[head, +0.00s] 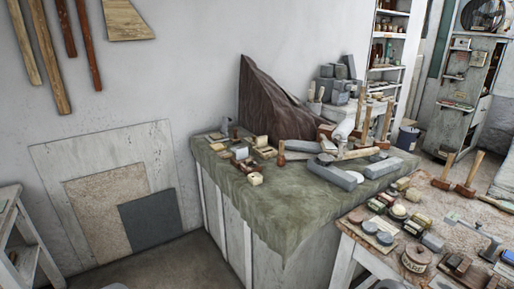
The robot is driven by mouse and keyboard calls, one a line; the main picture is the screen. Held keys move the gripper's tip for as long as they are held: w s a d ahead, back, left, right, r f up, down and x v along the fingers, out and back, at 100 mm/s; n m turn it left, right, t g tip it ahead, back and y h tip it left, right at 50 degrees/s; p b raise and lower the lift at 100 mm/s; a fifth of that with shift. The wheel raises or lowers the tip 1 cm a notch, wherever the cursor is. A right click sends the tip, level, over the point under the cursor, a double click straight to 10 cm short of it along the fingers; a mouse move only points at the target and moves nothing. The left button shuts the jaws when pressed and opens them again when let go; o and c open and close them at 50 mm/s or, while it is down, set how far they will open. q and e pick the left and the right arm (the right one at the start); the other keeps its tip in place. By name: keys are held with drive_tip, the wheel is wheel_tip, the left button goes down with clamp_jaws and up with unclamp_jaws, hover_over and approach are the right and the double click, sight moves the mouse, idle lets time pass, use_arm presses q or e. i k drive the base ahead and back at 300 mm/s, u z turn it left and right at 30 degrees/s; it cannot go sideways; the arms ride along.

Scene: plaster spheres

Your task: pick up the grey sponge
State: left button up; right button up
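I cannot tell which object is the grey sponge. Several grey pieces show in the head view. A long grey block (331,174) and another grey block (383,168) lie near the front right edge of the cloth-covered bench (262,205). A small grey block (240,152) lies among tan pieces at the bench's left end. On the wooden table (345,222) at the lower right, a small grey block (433,242) lies beside several small blocks and round pieces. Neither of my grippers is in view.
A dark brown draped cloth (268,98) rises at the back of the bench, with stacked grey blocks (336,88) to its right. Wooden mallets (445,170) stand on the right table. Flat panels (105,200) lean on the left wall. Bare floor (160,265) shows left of the bench.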

sight(436, 245)
drive_tip(key=u, duration=0.25)
drive_tip(key=k, duration=0.25)
drive_tip(key=z, duration=0.5)
drive_tip(key=i, duration=0.1)
drive_tip(key=z, duration=1.2)
